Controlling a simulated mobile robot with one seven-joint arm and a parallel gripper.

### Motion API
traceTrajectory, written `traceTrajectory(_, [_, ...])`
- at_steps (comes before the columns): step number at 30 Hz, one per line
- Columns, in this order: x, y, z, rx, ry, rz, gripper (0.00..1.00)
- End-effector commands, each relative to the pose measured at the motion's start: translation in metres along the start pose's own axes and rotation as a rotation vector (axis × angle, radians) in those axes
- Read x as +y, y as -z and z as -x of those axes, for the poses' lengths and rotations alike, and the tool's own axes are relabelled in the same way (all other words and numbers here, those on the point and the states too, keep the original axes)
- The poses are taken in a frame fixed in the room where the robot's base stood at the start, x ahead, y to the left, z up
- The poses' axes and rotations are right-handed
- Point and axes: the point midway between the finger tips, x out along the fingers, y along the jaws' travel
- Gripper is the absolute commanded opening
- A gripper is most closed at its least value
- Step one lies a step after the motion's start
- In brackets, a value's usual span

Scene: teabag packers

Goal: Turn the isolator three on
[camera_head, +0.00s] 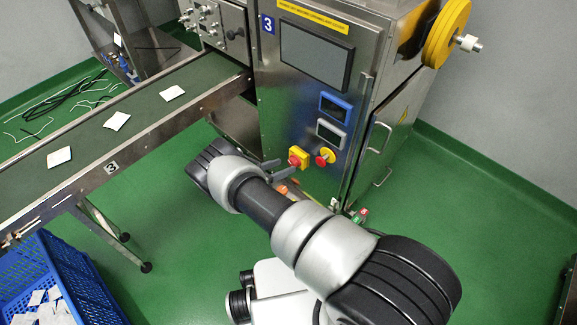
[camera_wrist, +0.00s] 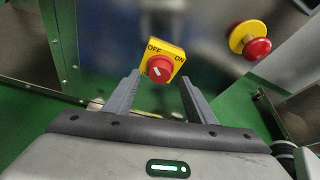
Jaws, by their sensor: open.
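The isolator switch is a red knob on a yellow plate on machine three's front; it shows in the head view (camera_head: 295,161) and in the wrist view (camera_wrist: 160,69). The plate is marked OFF at its upper left and ON at its right. A white mark on the knob points up-left, towards OFF. My gripper (camera_wrist: 158,90) is open and empty, its fingers pointing at the knob with one on either side in the picture. The fingers look short of the knob and apart from it. In the head view my gripper (camera_head: 270,169) is partly hidden by my arm.
A red emergency button on a yellow base (camera_head: 325,156) sits right of the isolator, also in the wrist view (camera_wrist: 256,46). Machine three (camera_head: 268,85) has a screen and door handles. A conveyor (camera_head: 85,140) with teabags and a blue crate (camera_head: 100,290) are at left.

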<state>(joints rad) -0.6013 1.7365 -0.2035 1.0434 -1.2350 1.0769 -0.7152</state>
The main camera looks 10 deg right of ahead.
Motion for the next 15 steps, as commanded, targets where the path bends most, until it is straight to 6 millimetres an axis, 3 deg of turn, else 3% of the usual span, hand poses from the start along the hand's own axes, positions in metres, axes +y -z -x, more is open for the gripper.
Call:
traceTrajectory(6, [0.0,0.001,-0.032,0.001,0.001,0.0,0.5])
traceTrajectory(15, [0.0,0.0,-0.04,0.001,0.0,0.0,0.5])
